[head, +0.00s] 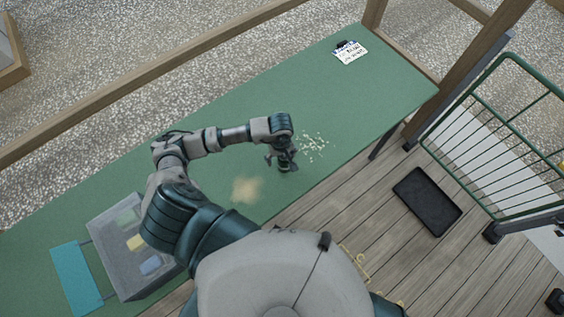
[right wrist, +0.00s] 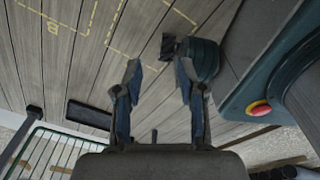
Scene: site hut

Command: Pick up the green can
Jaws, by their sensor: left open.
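My left gripper (head: 282,164) is over the green table (head: 330,95), near its front edge, pointing down. It is open. I cannot make out a green can for certain; the gripper and arm hide the spot right under them. My right gripper (right wrist: 157,70) shows in the right wrist view with its two fingers apart and nothing between them. It is over the plank floor, away from the table top.
Pale bits (head: 314,146) are scattered right of the left gripper, and a tan patch (head: 246,189) lies left of it. A grey bin (head: 104,222) stands at the left. A clipboard (head: 349,52) lies at the far end. A black tray (head: 427,201) and green rack (head: 492,140) stand right.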

